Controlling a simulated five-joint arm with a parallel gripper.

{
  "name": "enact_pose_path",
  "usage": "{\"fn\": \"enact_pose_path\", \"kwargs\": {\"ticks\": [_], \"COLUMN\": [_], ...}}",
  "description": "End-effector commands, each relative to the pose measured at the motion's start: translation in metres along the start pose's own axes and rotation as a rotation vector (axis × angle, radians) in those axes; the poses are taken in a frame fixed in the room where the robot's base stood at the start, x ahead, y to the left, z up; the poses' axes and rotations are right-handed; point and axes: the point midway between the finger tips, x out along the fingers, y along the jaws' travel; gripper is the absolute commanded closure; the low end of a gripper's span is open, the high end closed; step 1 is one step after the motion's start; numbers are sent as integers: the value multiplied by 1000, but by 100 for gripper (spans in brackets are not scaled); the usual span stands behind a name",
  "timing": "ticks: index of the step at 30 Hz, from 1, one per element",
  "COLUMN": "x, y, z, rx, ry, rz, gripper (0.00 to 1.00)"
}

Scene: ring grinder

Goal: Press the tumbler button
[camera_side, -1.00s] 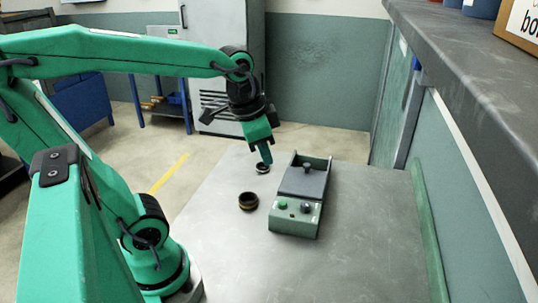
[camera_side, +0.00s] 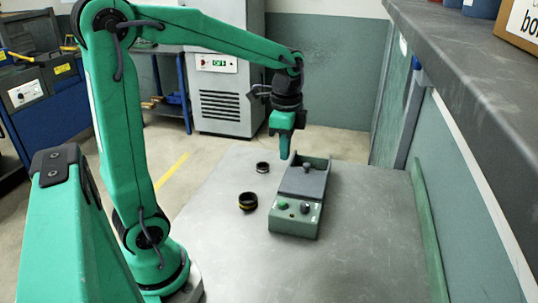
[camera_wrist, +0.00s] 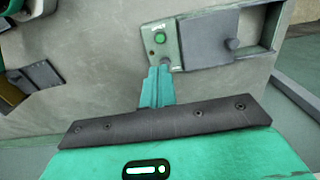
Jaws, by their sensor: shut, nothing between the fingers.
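The tumbler (camera_side: 311,217) is a green box with a grey lid and a dark lid knob (camera_side: 306,168), on the grey table. On its near end sit a green button (camera_side: 283,205) and a dark control knob (camera_side: 305,207). My gripper (camera_side: 285,156) is shut and empty, pointing down above the tumbler's far left side, apart from the button in the side view. In the wrist view my gripper (camera_wrist: 157,82) shows its fingers together, below the green button (camera_wrist: 160,39).
A grey ledge (camera_side: 470,90) runs along the right. The table front is clear.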

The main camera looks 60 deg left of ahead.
Motion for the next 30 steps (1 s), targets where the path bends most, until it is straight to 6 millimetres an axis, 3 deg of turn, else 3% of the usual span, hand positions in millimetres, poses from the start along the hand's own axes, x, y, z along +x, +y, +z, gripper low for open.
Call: {"fn": "enact_pose_path", "kwargs": {"ticks": [17,23,30], "x": [7,25,60], "y": [0,0,0], "z": [0,0,0], "rx": [1,1,1], "ry": [-2,-2,-4], "rz": [3,3,6], "gripper": [100,100,100]}}
